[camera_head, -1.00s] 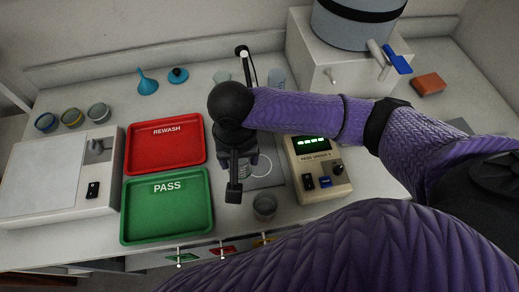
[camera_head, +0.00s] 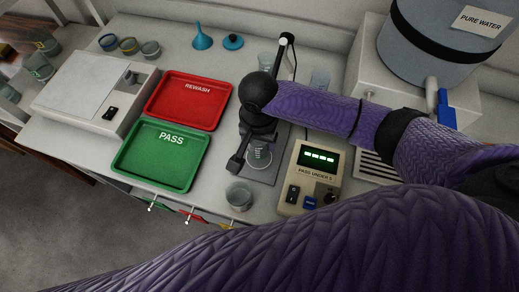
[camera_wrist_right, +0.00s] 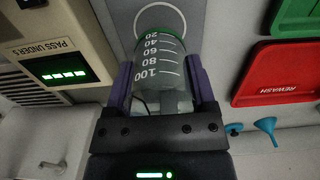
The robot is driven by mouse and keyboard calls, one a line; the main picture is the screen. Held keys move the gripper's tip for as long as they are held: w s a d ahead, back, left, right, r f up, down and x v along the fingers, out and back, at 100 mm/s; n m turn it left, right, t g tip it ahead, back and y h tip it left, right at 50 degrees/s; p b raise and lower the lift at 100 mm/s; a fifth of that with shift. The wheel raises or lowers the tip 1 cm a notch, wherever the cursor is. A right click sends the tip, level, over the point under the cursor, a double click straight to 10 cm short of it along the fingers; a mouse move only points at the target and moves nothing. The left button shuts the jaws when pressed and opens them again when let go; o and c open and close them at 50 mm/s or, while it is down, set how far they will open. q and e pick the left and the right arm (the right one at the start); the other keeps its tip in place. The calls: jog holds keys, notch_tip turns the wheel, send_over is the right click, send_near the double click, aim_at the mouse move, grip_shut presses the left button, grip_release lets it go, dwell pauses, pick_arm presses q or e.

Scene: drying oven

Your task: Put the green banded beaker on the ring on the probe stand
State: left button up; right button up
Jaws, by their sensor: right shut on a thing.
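The green banded beaker is clear glass with white graduations and a green band near its base; it shows in the head view (camera_head: 259,154) and the wrist view (camera_wrist_right: 160,58). My right gripper (camera_wrist_right: 160,92) is shut on its sides, with purple fingers left and right of it. In the head view the gripper (camera_head: 250,160) partly hides the beaker. The white ring (camera_wrist_right: 160,17) is on the grey plate of the probe stand (camera_head: 267,174), just past the beaker's base in the wrist view. Contact with the plate cannot be told. My left gripper is out of view.
The pass meter (camera_head: 313,175) stands close right of the plate. Another beaker (camera_head: 239,196) stands at the front edge. The green PASS tray (camera_head: 160,157) and red REWASH tray (camera_head: 190,101) lie left. The probe post (camera_head: 286,40) rises behind the gripper.

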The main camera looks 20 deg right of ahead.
aim_at(259, 149)
notch_tip(259, 149, down, 4)
jog(key=shift+r+b, duration=0.1)
jog(key=shift+b, duration=0.6)
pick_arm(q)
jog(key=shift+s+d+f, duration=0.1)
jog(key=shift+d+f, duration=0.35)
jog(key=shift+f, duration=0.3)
pick_arm(e)
jog(key=o, duration=1.3)
jog(key=shift+c, duration=0.2)
pick_arm(q)
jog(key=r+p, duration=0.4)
jog(key=p, duration=0.1)
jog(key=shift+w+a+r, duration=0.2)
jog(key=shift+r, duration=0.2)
pick_arm(e)
notch_tip(259, 149, up, 12)
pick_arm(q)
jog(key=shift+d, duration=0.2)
pick_arm(e)
jog(key=shift+r, duration=0.1)
